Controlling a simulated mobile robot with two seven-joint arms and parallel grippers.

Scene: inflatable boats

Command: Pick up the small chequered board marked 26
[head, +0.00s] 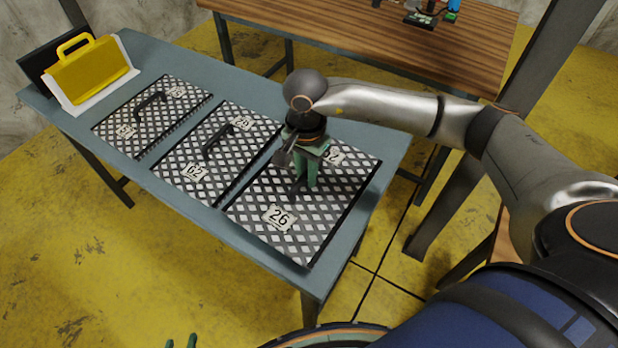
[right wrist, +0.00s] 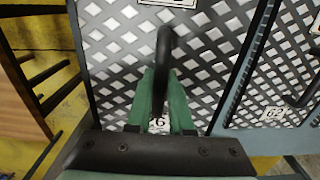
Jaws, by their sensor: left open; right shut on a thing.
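The small chequered board marked 26 (head: 279,217) lies on the blue-grey table (head: 212,218) at its right end, black and white with a dark handle. A second label on it is partly hidden by my right arm. My right gripper (head: 305,185) points down over the board's middle, its green fingers shut on the handle. The right wrist view shows the dark handle (right wrist: 164,50) between the green fingers (right wrist: 160,105), with the board (right wrist: 115,60) beneath. My left gripper (head: 181,342) shows only its green fingertips at the bottom edge, apart and empty.
Two similar boards, one marked 62 (head: 173,182) and one further left (head: 118,122), lie beside it with handles. A wooden table (head: 350,32) stands behind.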

